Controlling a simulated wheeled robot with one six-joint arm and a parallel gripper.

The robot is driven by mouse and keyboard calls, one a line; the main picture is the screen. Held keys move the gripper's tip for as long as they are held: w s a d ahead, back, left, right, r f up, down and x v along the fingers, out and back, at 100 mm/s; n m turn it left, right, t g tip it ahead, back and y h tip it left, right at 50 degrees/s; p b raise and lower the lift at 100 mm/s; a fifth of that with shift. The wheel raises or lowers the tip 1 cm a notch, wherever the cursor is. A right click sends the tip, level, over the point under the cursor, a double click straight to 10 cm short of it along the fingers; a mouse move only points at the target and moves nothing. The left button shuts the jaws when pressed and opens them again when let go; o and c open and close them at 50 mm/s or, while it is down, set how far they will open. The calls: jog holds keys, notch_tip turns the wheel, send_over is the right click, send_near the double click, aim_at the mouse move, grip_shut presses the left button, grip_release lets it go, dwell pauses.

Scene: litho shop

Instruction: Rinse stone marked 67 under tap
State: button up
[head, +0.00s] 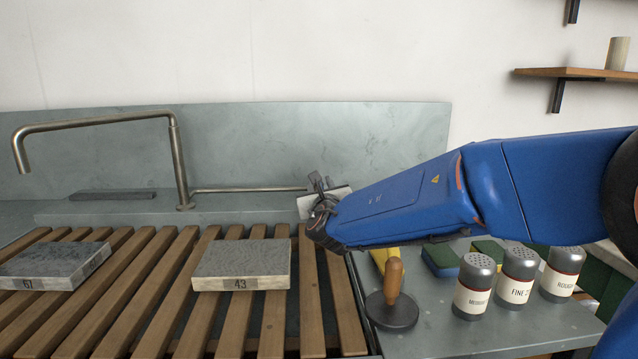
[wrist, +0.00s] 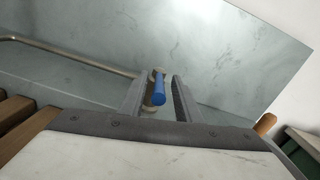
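The stone marked 67 (head: 52,262) is a grey slab lying flat on the wooden slats at the far left. The metal tap (head: 178,160) stands behind the slats; its spout end hangs at the far left, and no water shows. Its pipe (head: 245,189) runs right towards my gripper (head: 318,184). In the wrist view, a blue handle (wrist: 160,89) on a metal fitting shows between the two fingers of my gripper (wrist: 158,85). The fingers are apart, with gaps beside the handle. I cannot tell how deep it sits between them.
A stone marked 43 (head: 240,260) lies on the slatted rack (head: 180,325). To the right, a wood-handled tool (head: 392,310) and several shakers (head: 517,280) stand on the grey counter (head: 440,340). The splashback (head: 300,140) rises behind the tap.

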jog(key=s+d, duration=0.1)
jog(key=s, duration=1.3)
jog(key=shift+d, duration=0.4)
